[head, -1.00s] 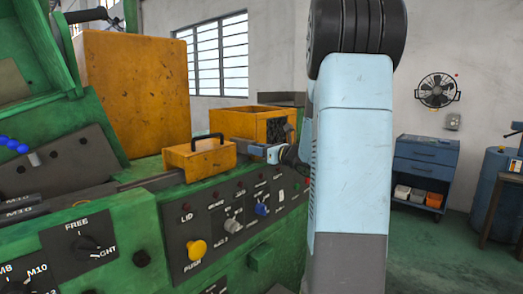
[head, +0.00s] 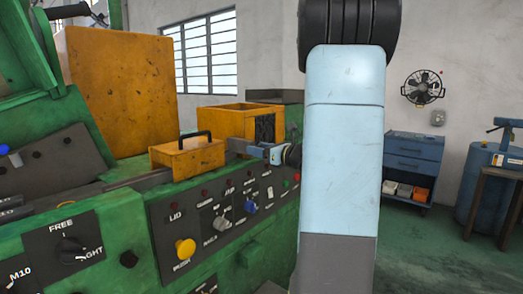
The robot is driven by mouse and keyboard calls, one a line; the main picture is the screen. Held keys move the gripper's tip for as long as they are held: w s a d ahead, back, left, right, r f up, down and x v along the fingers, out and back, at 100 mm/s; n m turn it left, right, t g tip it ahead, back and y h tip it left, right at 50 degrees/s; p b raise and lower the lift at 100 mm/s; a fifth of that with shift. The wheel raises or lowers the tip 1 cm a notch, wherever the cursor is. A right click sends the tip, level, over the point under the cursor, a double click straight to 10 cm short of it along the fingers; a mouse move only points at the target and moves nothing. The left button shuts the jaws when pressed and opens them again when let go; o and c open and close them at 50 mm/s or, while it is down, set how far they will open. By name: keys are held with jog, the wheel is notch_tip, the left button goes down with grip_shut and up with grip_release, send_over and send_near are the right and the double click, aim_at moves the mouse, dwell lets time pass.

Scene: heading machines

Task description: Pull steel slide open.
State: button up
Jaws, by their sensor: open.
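A flat grey metal bar (head: 141,181) runs along the top of the green machine and passes toward an orange box (head: 188,158) with a black handle. It may be the steel slide; I cannot tell for certain. My gripper (head: 238,147) is small in view, just right of the orange box and in front of an open-topped orange bin. Its jaws point left and are open. My arm hides what lies right of the wrist. Whether the jaws touch anything is too small to tell.
The green machine's front panel (head: 222,222) carries a yellow push button (head: 185,249), knobs and switches below the gripper. A large orange housing (head: 118,92) stands behind at left. A blue drawer cabinet (head: 412,165) and blue drum stand far right. Open floor lies between.

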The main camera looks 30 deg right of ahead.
jog(key=shift+s, duration=0.1)
jog(key=v, duration=1.3)
jog(key=shift+s, duration=0.3)
